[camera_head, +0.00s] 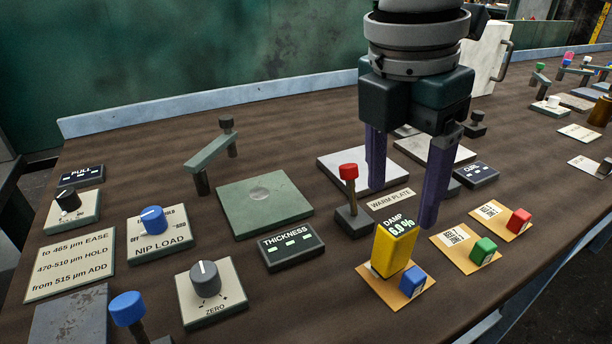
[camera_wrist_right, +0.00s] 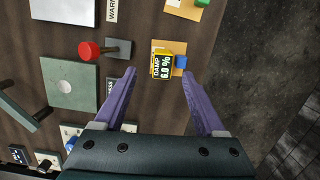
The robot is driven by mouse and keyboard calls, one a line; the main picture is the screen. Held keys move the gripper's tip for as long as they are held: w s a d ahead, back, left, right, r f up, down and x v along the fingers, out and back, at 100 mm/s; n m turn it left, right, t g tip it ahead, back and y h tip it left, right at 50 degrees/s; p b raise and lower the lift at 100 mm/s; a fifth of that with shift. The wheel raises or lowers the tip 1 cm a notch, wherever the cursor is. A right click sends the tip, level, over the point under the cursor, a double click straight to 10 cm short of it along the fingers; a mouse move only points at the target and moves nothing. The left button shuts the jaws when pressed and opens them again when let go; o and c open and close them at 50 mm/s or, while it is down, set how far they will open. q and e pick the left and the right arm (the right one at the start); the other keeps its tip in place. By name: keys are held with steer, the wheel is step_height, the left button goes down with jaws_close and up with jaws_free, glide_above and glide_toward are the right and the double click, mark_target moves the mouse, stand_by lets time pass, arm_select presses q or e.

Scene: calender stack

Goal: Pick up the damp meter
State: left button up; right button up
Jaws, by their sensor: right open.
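The damp meter (camera_head: 393,247) is a yellow block with a dark display reading "DAMP 6.0 %". It stands upright on a tan card at the front right of the bench, beside a blue block (camera_head: 412,281). In the right wrist view the damp meter (camera_wrist_right: 161,67) lies ahead of the fingertips, roughly between their lines. My right gripper (camera_head: 404,190) points down with its purple fingers apart and empty, above and behind the meter. In the wrist view my right gripper (camera_wrist_right: 160,75) also shows nothing between its fingers. My left gripper does not show.
A red-topped lever (camera_head: 349,172) stands close left of the right gripper. Green (camera_head: 483,250) and red (camera_head: 519,220) blocks on tan cards stand right of the meter. The thickness display (camera_head: 291,246) and zero knob (camera_head: 205,279) are to the left. The bench's front edge is near on the right.

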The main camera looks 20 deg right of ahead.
mark_target(399, 225)
steer(key=f, duration=0.6)
steer(key=shift+s+d+b, duration=0.15)
steer(key=shift+d+b, duration=0.2)
steer(key=shift+d, duration=0.05)
steer(key=shift+r, duration=0.1)
steer(key=shift+c, duration=0.4)
jaws_close()
